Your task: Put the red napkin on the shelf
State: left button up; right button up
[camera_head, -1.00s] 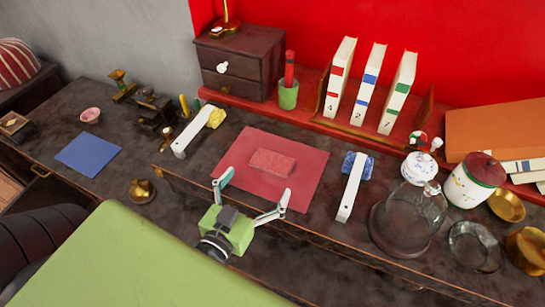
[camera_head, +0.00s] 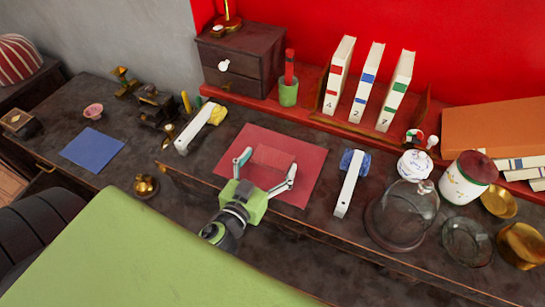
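The red napkin (camera_head: 273,156) is a small folded, patterned rectangle lying on a larger flat red mat (camera_head: 308,187) on the dark desk. My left gripper (camera_head: 268,166), with a green body and grey-white fingers, is over the near part of the mat. Its fingers are spread apart, one near the napkin's left end and one near its right end, with nothing held between them. I cannot tell if they touch it. The red shelf (camera_head: 318,116) runs along the wall behind the desk. My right gripper is out of view.
White-handled tools with yellow (camera_head: 216,115) and blue (camera_head: 361,162) heads flank the mat. The shelf holds a dark drawer box (camera_head: 240,62), a green cup (camera_head: 288,93) and white books (camera_head: 367,83). A glass dome (camera_head: 402,215) and jars stand right. Shelf space between cup and books is narrow.

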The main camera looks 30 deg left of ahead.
aim_at(269, 164)
pick_arm(q)
jog(key=c, duration=0.6)
jog(key=shift+r, duration=0.5)
notch_tip(269, 164, up, 3)
jog(key=shift+s+d+f+p, duration=0.1)
jog(key=shift+p, duration=0.45)
jog(key=shift+s+d+r+p, duration=0.3)
jog(key=shift+s+d+r, duration=0.25)
jog(key=shift+s+r, duration=1.35)
jog(key=shift+s+d+r+p, duration=0.45)
jog(key=shift+s+r, duration=0.75)
jog(key=shift+s, duration=1.35)
jog(key=shift+s+d+r+p, duration=0.2)
jog(key=shift+s+d+r, duration=0.4)
jog(key=shift+s+r, duration=1.3)
jog(key=shift+s+f, duration=0.35)
jog(key=shift+f, duration=0.05)
